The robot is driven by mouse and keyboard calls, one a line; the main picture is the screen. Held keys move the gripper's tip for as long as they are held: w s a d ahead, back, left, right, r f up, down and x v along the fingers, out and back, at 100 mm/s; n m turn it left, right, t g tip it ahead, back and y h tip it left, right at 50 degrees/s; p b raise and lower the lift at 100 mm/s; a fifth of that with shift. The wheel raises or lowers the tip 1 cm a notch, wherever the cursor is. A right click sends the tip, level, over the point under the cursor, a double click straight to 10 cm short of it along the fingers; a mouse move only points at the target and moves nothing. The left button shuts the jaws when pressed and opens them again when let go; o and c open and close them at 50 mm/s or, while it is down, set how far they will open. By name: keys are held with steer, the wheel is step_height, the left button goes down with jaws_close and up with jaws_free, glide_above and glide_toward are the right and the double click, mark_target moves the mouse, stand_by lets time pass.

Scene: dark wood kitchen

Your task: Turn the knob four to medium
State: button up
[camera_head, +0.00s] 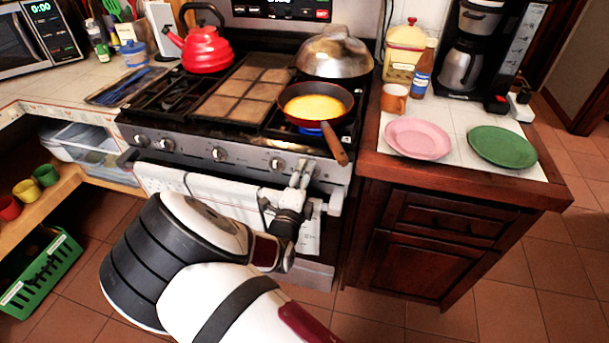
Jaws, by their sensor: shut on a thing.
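The stove's front panel (190,151) carries a row of round metal knobs. From the left there are two close together, the first (141,140) and the second (167,145), then a middle knob (218,154), then another knob (277,164). The rightmost knob is mostly hidden behind my gripper (300,170). My gripper reaches up to the panel and is shut on that rightmost knob. The knob's exact turn angle is hidden. A blue flame (313,131) shows under the frying pan at the front right burner.
A red frying pan (316,105) with yellow food has its handle (335,146) sticking out over the panel, just right of my gripper. A red kettle (203,48) and a domed lid (334,54) stand behind. The oven handle (335,203) and towel (165,180) are below.

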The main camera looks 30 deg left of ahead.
steer(key=shift+s+f, duration=0.1)
steer(key=shift+f, duration=0.05)
steer(key=o, duration=1.1)
steer(key=shift+s, duration=0.1)
steer(key=v, duration=0.7)
steer(key=shift+s, duration=0.15)
